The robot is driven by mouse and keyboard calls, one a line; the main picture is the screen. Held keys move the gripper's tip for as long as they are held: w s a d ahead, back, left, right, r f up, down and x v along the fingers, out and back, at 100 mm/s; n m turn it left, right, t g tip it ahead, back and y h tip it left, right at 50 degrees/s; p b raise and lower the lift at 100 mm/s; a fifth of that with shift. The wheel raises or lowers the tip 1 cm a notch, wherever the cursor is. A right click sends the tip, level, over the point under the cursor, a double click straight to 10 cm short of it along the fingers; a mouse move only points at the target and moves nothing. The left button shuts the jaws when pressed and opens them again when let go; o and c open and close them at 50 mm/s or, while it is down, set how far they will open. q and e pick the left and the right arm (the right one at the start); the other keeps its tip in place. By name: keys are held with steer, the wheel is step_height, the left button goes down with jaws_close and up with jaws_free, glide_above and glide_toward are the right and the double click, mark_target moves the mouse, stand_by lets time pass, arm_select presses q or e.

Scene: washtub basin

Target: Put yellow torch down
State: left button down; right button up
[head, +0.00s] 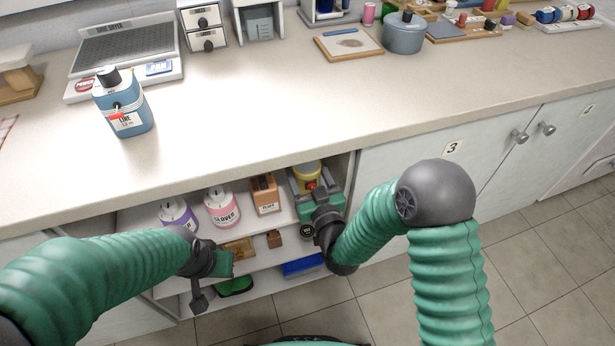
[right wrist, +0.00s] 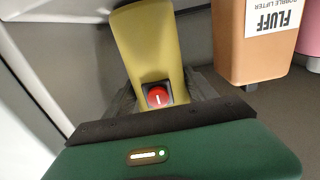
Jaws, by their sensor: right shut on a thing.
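The yellow torch (head: 306,174) stands at the right end of the upper shelf in the open cupboard under the counter. My right gripper (head: 312,190) reaches into the cupboard and is shut on it. In the right wrist view the torch (right wrist: 150,45) shows a red button and sits between the dark fingers (right wrist: 160,95). Whether its base touches the shelf is hidden. My left gripper (head: 222,262) is in front of the cupboard's lower left part, away from the torch; its finger gap is not clear.
An orange FLUFF box (head: 265,194) stands just left of the torch; it also shows in the right wrist view (right wrist: 255,50). Pink (head: 221,207) and purple (head: 177,216) bottles stand further left. A blue LINE canister (head: 124,103) stands on the counter (head: 250,100). The cupboard side wall is close on the right.

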steer(key=shift+a+f, duration=0.3)
steer(key=shift+f, duration=0.1)
steer(key=shift+a+r, duration=0.1)
steer(key=o, duration=1.3)
steer(key=shift+d, duration=0.45)
steer(key=shift+c, duration=0.2)
steer(key=o, duration=0.5)
steer(key=shift+d, duration=0.2)
steer(key=shift+c, duration=0.2)
steer(key=shift+a, duration=0.35)
arm_select(q)
step_height(320, 180, up, 3)
steer(key=p, duration=0.3)
steer(key=shift+a+f, duration=0.1)
steer(key=shift+a, duration=0.05)
arm_select(e)
steer(key=v, duration=1.2)
steer(key=shift+d, duration=0.1)
